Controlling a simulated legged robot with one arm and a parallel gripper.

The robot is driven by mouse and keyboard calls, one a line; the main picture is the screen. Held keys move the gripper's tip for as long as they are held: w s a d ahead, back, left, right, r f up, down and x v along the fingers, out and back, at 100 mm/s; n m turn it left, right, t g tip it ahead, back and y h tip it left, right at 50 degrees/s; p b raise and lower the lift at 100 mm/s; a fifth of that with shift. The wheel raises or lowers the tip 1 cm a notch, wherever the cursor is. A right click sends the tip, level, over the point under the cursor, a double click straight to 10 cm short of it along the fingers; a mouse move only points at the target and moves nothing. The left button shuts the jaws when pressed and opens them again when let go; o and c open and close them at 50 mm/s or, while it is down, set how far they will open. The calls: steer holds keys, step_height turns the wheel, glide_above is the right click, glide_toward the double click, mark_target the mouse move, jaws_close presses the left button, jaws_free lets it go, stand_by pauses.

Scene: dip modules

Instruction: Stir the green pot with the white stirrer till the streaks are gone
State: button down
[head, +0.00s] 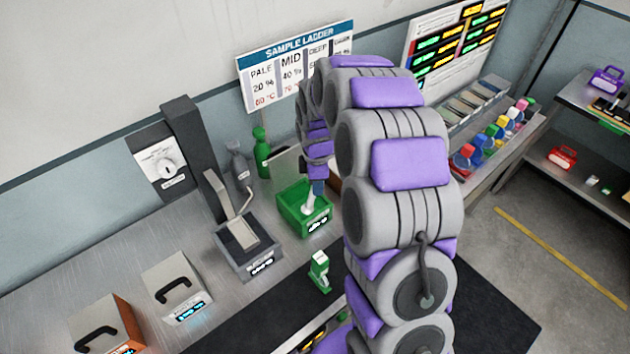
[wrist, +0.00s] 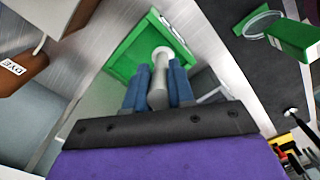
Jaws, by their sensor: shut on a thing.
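The green pot (head: 293,213) is a square open box on the metal bench in the head view, with a small dark label on its front. Its green wall also shows in the wrist view (wrist: 172,36). My gripper (head: 318,187) is over the pot and points down into it. In the wrist view, the blue fingers of my gripper (wrist: 158,85) are shut on the white stirrer (wrist: 161,58). The stirrer also shows in the head view (head: 308,196), its lower end inside the pot. The pot's contents and any streaks cannot be made out.
A green bottle (head: 261,152) and a grey bottle (head: 239,165) stand behind. A small green item (head: 319,272) sits in front on the dark mat (head: 255,335). Handled boxes (head: 174,290) stand at left.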

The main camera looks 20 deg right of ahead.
steer(key=shift+w+d, duration=0.1)
steer(key=d, duration=0.1)
steer(key=w+d, duration=0.1)
steer(key=shift+d+p, duration=0.3)
steer(key=shift+p, duration=0.1)
steer(key=shift+w, duration=0.15)
stand_by(0.4)
steer(key=shift+w+a+p, duration=0.25)
steer(key=shift+w+a, duration=0.1)
steer(key=shift+w, duration=0.45)
steer(key=shift+w+a+p, duration=0.25)
steer(key=shift+w+a, duration=0.1)
steer(key=shift+w, duration=0.4)
steer(key=shift+w+a+p, duration=0.25)
steer(key=shift+w+a, duration=0.1)
steer(key=shift+w, duration=0.45)
steer(key=shift+s+a, duration=0.1)
steer(key=a, duration=0.1)
steer(key=s+a, duration=0.1)
steer(key=shift+s+a, duration=0.1)
steer(key=shift+a, duration=0.2)
steer(key=shift+s, duration=0.1)
